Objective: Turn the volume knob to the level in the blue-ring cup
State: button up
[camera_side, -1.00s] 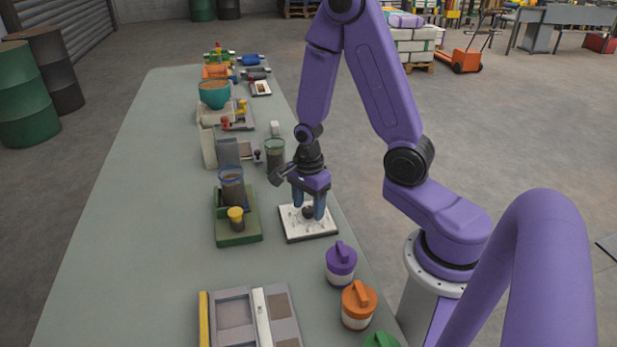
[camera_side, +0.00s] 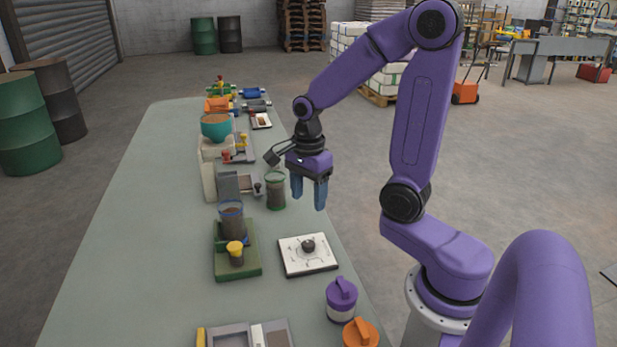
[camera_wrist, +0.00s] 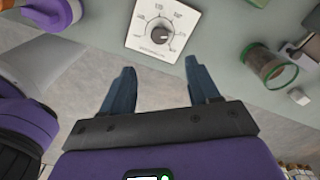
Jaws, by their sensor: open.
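The volume knob (camera_side: 308,245) is a small dark dial on a white square panel (camera_side: 293,265) at the table's right edge. In the wrist view the knob (camera_wrist: 161,35) sits amid a printed scale on the panel (camera_wrist: 138,42); I cannot tell its exact pointer setting. The blue-ring cup (camera_side: 232,222) stands upright at the green stand left of the panel, with dark brown contents. My gripper (camera_side: 308,198) is open and empty, raised well clear of the knob. Its fingertips (camera_wrist: 160,67) also show in the wrist view, apart from the panel.
A green-ring cup (camera_side: 275,191) stands behind the panel. A yellow-topped knob (camera_side: 235,247) is on the green stand. Purple-lidded (camera_side: 341,298) and orange-lidded (camera_side: 360,333) jars stand in front along the right edge. The left of the table (camera_side: 130,240) is clear.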

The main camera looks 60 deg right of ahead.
jog(key=shift+r, duration=2)
jog(key=s+a+f+n, duration=0.1)
jog(key=s+a+n, duration=0.4)
jog(key=n, duration=1.1)
jog(key=s+a+n, duration=0.6)
jog(key=s+n, duration=0.6)
jog(key=n, duration=0.5)
jog(key=shift+f, duration=0.4)
